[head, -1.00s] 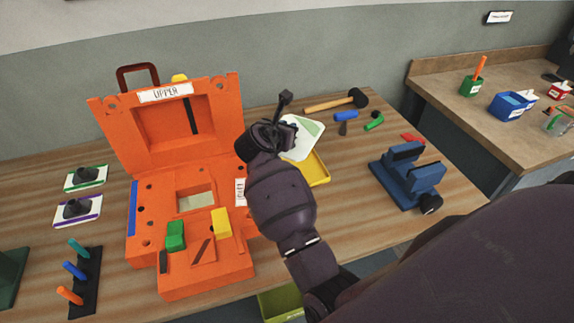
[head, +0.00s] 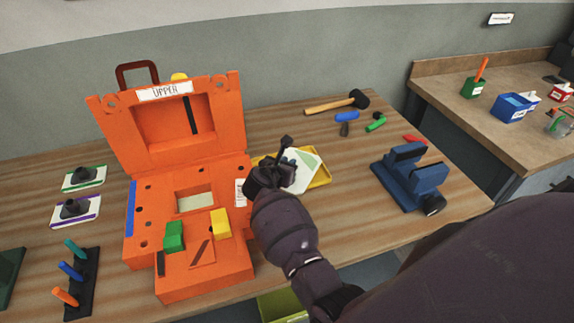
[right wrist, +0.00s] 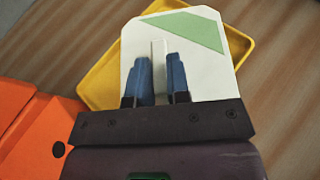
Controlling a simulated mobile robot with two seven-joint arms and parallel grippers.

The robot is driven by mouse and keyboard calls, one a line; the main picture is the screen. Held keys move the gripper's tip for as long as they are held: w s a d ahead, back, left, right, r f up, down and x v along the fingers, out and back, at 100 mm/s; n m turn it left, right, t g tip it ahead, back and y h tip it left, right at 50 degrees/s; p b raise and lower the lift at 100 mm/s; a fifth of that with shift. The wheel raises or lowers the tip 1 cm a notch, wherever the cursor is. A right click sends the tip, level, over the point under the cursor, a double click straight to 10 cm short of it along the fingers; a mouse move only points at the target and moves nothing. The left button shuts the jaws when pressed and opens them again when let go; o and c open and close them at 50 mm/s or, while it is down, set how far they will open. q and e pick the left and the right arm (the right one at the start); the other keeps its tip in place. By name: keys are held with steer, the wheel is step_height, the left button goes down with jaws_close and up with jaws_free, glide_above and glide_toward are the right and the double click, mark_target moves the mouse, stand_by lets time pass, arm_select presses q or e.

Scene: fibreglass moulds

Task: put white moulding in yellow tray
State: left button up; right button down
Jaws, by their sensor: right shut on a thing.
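The white moulding (head: 305,172) is a flat white plate with a pale green patch; it also shows in the right wrist view (right wrist: 200,65). My right gripper (head: 283,160) is shut on a raised white rib in the middle of the moulding, with its blue fingers (right wrist: 158,78) on either side. The yellow tray (head: 325,177) lies on the table under and behind the moulding. In the right wrist view the tray's rim (right wrist: 100,82) shows to the left and right of the moulding. I cannot tell whether the moulding touches the tray. My left gripper is not in view.
The open orange mould (head: 205,275) stands close to the left of my right gripper. A blue vise-like fixture (head: 410,180) stands to the right. A mallet (head: 335,103) and small blue and green pieces lie behind the tray.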

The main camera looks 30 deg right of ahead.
steer(key=shift+f, duration=0.1)
steer(key=c, duration=1.1)
jaws_free()
steer(key=shift+r, duration=0.2)
